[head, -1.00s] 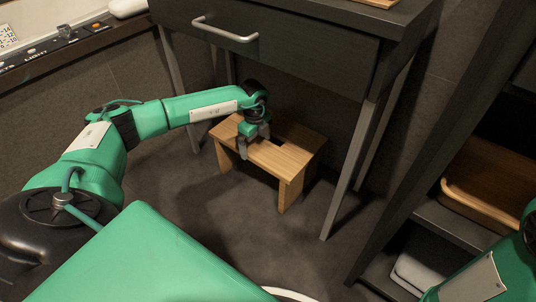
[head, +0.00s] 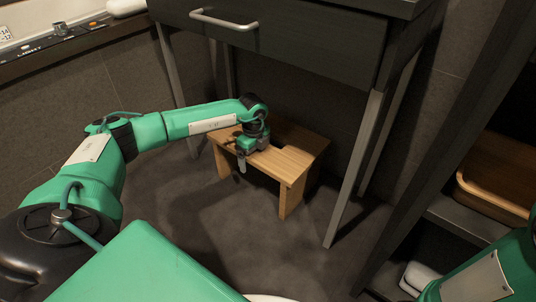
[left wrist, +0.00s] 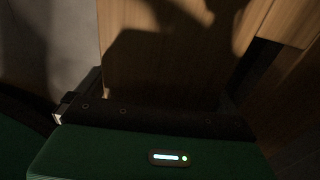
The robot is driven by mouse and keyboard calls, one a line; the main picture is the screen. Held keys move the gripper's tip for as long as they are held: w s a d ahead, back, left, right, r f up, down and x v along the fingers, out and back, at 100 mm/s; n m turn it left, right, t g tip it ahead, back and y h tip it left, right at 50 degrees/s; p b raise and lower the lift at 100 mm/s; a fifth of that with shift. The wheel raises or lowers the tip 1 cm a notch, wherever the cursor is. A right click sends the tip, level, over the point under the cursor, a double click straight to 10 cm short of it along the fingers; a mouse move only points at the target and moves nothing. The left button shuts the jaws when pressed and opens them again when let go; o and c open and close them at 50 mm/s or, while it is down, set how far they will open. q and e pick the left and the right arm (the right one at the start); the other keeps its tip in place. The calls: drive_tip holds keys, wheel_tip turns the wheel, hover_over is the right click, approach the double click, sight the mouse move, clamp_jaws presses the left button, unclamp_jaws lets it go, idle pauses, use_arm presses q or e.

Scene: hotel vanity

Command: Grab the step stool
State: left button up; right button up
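The light wooden step stool (head: 302,153) stands upright on the floor under the dark vanity drawer, with a slot in its top. My left gripper (head: 252,160) points down at the stool's front edge. One finger hangs in front of that edge; the other is hidden, so I cannot tell whether they are closed on the board. In the left wrist view the stool's wood (left wrist: 170,60) fills the top, with the dark slot to the right. One finger shows at the left beside the wood's edge. My right gripper is out of view.
The dark vanity (head: 310,45) with a metal handle is above the stool. Its slanted metal leg (head: 352,170) stands to the right of the stool. A shelf unit with a wooden tray (head: 490,185) is at the right. Floor in front of the stool is clear.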

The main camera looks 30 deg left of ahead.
use_arm(q)
drive_tip(key=c, duration=1.4)
drive_tip(key=shift+w+r, duration=0.1)
drive_tip(key=shift+r, duration=0.05)
drive_tip(key=shift+c, duration=1.3)
